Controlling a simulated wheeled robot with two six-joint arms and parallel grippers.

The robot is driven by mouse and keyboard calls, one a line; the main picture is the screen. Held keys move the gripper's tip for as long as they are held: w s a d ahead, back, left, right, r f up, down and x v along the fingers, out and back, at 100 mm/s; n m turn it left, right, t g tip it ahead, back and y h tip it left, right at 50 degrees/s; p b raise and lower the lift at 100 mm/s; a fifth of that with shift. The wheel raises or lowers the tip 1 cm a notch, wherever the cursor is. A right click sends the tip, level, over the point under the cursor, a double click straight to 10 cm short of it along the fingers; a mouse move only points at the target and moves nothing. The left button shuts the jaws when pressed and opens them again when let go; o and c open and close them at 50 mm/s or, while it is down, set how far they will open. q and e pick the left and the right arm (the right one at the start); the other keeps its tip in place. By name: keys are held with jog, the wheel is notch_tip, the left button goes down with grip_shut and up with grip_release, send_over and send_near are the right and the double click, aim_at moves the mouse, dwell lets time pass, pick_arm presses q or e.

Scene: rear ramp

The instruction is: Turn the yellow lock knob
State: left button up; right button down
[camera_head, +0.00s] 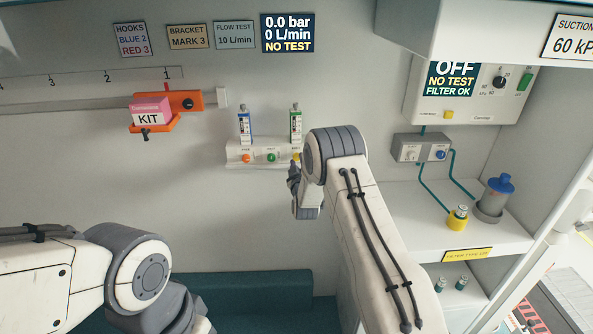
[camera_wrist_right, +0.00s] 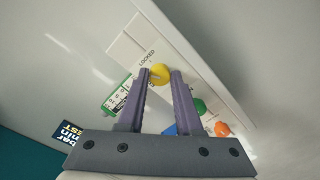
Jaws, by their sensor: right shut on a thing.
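The yellow lock knob (camera_wrist_right: 159,75) sits on a white wall panel (camera_head: 240,160), near the printed word LOCKED. In the head view only a sliver of the knob shows beside my right gripper (camera_head: 293,175). In the right wrist view my right gripper (camera_wrist_right: 160,78) has its two fingertips on either side of the knob and is shut on it. My left arm comes in at the lower left, and its gripper is outside the picture.
An orange knob (camera_head: 246,158) and a green knob (camera_head: 271,157) sit beside the yellow one, below blue and green flow tubes. An orange bracket with a pink KIT box (camera_head: 150,111) hangs further left. A shelf with a blue-topped canister (camera_head: 494,197) stands at right.

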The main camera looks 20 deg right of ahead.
jog(key=n+b, duration=0.3)
jog(key=shift+a+n, duration=0.15)
jog(key=shift+n, duration=0.15)
jog(key=n+b, duration=0.2)
jog(key=shift+n, duration=0.4)
jog(key=shift+r+n+b, duration=0.1)
jog(key=shift+n+b, duration=0.45)
jog(key=shift+n, duration=0.65)
jog(key=shift+r+n+b, duration=0.1)
jog(key=shift+n+b, duration=0.4)
jog(key=shift+n, duration=0.8)
jog(key=c, duration=0.6)
grip_release()
jog(key=shift+w, duration=0.1)
